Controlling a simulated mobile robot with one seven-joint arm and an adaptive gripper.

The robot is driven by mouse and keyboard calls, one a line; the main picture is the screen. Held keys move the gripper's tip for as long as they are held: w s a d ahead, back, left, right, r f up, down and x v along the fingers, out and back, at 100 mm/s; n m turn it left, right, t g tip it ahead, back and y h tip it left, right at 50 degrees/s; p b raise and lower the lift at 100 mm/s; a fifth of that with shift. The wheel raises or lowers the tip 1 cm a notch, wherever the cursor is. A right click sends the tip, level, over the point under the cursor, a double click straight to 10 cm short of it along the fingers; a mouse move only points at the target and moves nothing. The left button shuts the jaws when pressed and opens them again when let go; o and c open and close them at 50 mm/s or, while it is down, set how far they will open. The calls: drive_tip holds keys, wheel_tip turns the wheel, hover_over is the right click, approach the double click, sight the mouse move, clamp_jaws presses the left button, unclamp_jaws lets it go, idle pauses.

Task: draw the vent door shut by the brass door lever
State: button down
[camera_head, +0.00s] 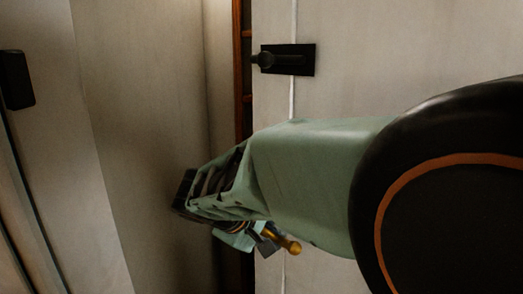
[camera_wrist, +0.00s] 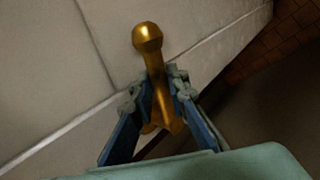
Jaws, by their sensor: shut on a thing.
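The brass door lever (camera_wrist: 149,38) has a round knob and sticks out between the fingers of my gripper (camera_wrist: 157,88) in the wrist view. My gripper is shut on the lever's shank, and the lever's base shows lower between the fingers. In the head view, the lever's brass end (camera_head: 291,246) pokes out to the right of my gripper (camera_head: 262,240), below my green arm link. The pale panel (camera_head: 400,50) behind my arm looks like the vent door. It also shows in the wrist view (camera_wrist: 50,60). Much of it is hidden by my arm.
A dark gap with a reddish-brown wooden edge (camera_head: 243,90) runs beside the pale panel. A black plate with a handle (camera_head: 296,60) sits on that panel. A pale wall (camera_head: 140,120) with a black fitting (camera_head: 16,80) stands at left. Brown tiles (camera_wrist: 285,35) show at upper right in the wrist view.

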idle(0.3)
drive_tip(key=shift+s+a+f, duration=0.1)
drive_tip(key=shift+s+a, duration=0.1)
drive_tip(key=shift+s, duration=0.1)
drive_tip(key=s+a+n+y+b, duration=0.1)
drive_tip(key=s+a, duration=0.2)
drive_tip(key=s, duration=0.4)
drive_tip(key=shift+s+a+n+t+b, duration=0.25)
drive_tip(key=shift+s+n+t+b, duration=0.15)
drive_tip(key=s+a+n+y, duration=0.1)
drive_tip(key=s+a, duration=0.1)
drive_tip(key=s, duration=0.6)
drive_tip(key=shift+s+a+n+t+b, duration=0.3)
drive_tip(key=shift+n+b, duration=0.05)
drive_tip(key=shift+n, duration=0.05)
